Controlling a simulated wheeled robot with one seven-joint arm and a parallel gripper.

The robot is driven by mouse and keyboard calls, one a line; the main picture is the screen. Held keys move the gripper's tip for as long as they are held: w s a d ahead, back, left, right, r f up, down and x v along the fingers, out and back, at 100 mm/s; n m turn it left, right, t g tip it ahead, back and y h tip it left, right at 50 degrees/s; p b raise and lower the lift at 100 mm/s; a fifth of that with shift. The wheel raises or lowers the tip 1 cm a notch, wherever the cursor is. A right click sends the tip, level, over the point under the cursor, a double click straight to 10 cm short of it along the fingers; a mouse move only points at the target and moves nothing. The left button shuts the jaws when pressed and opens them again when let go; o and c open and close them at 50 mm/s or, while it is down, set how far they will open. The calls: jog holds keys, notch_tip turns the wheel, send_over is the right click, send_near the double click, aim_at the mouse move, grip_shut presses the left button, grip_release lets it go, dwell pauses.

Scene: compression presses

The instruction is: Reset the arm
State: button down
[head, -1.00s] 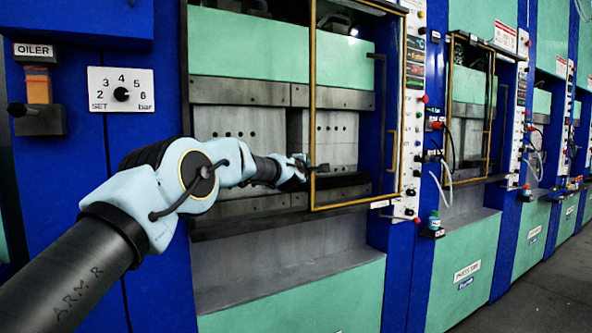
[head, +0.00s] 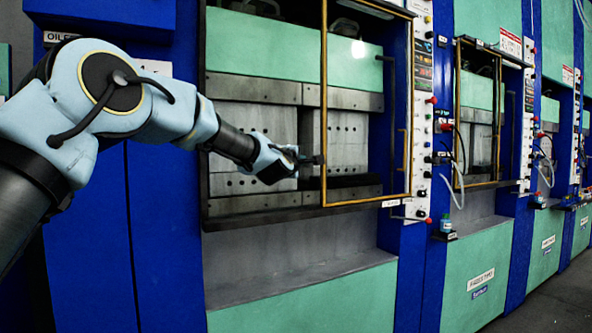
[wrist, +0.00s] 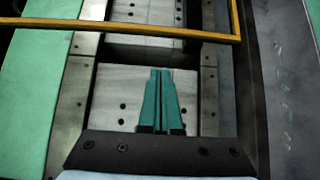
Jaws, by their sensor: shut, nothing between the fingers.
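My arm reaches in from the left of the head view, with its pale blue elbow raised high at the upper left. My gripper (head: 312,159) is in front of the press opening, close to the left upright of the yellow guard frame (head: 324,110). In the wrist view my gripper (wrist: 160,72) shows two green fingers lying together, shut and empty. Beyond them is a grey press plate (wrist: 110,95) with several dark holes. In the head view the fingertips are small and dark, so their distance from the frame is hard to tell.
The press has a green upper block (head: 250,45) and a grey ledge (head: 290,275) below the opening. A control panel (head: 418,120) with knobs and a small bottle (head: 446,224) are to its right. More presses line the right side, beside grey floor (head: 535,300).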

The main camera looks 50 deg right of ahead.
jog(key=shift+a, duration=0.2)
jog(key=w+a+f+m+y, duration=0.25)
jog(key=w+a+f, duration=0.3)
jog(key=a, duration=0.75)
jog(key=w+a+f+m+y, duration=0.1)
jog(key=w+a+f+y, duration=0.5)
jog(key=a, duration=0.6)
jog(key=w+a+f+m+y, duration=0.15)
jog(key=w+a+f, duration=0.5)
jog(key=a, duration=0.65)
jog(key=s+a+f+g+y, duration=0.1)
jog(key=s+a+f, duration=0.15)
jog(key=a, duration=0.45)
jog(key=s+a+f+g+y, duration=0.1)
jog(key=s+a+f+y, duration=0.15)
jog(key=a, duration=0.55)
jog(key=s+a+f+g+y, duration=0.1)
jog(key=s+a+f, duration=0.1)
jog(key=a+f, duration=0.35)
jog(key=s+a+f+m+g+y, duration=0.1)
jog(key=s+a+f+g, duration=0.1)
jog(key=s+a, duration=1)
jog(key=a, duration=0.3)
jog(key=shift+s+a+f+g+y+p, duration=0.15)
jog(key=shift+s+a+g+y+p, duration=0.1)
jog(key=shift+a+g+y+p, duration=0.15)
